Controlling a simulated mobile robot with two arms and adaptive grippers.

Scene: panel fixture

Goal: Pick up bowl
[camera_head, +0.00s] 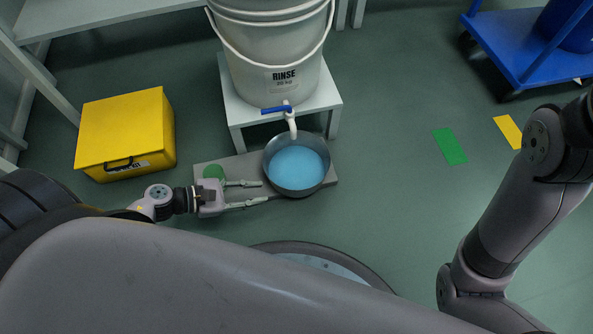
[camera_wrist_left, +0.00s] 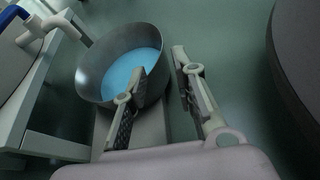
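The bowl (camera_head: 297,190) is round, dark grey metal and holds blue liquid. It stands upright on a flat grey board on the floor, under the white spout of a bucket. My left gripper (camera_head: 266,191) is low at the bowl's left, fingers apart and pointing toward it. The bowl also shows in the left wrist view (camera_wrist_left: 92,75). There one finger of the gripper (camera_wrist_left: 159,60) overlaps the bowl and the other is outside its rim; contact is unclear. My right arm shows at the right, but its gripper is out of view.
A white bucket (camera_head: 268,50) marked RINSE, with a blue-handled tap (camera_head: 277,109), stands on a low white stand (camera_head: 238,110) behind the bowl. A yellow box (camera_head: 125,125) is at the left, a green item (camera_head: 214,172) beside my gripper, and a blue cart (camera_head: 515,45) at upper right.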

